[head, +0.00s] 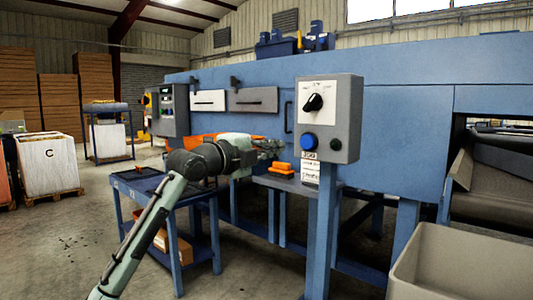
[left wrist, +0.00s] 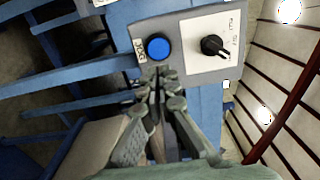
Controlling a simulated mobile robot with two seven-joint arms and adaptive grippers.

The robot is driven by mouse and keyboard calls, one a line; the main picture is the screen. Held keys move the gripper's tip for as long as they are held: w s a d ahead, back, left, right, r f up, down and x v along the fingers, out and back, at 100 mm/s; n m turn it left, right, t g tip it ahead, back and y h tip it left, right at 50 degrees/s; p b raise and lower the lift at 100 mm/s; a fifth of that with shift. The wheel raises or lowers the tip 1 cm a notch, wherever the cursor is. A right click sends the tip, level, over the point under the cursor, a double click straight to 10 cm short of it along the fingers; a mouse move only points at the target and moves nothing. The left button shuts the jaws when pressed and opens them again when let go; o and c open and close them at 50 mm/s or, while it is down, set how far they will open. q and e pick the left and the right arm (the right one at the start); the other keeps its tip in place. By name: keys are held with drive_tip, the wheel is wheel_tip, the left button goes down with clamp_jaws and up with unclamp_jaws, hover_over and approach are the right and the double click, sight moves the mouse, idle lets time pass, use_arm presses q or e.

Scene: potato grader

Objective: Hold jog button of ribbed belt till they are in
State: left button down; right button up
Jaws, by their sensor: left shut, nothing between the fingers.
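A grey control box (head: 328,117) stands on a blue post and carries a round blue button (head: 309,142), a black rotary knob (head: 313,103) on a white plate and a small black button (head: 335,144). In the left wrist view the blue button (left wrist: 158,48) and the knob (left wrist: 213,45) show on the same panel. My left gripper (head: 277,146) is shut and empty, just left of the box. In the left wrist view its fingertips (left wrist: 158,73) point toward the blue button and appear short of it; contact is not clear. My right gripper is out of view.
A blue machine body (head: 405,130) fills the background. A dark belt (head: 505,160) shows in an opening at right, above a beige bin (head: 465,262). A blue cart (head: 150,185) stands below my left arm. Orange items (head: 281,168) lie near the post. Open floor lies at left.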

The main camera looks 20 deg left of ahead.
use_arm(q)
drive_tip(key=shift+v, duration=1.15)
idle(1.2)
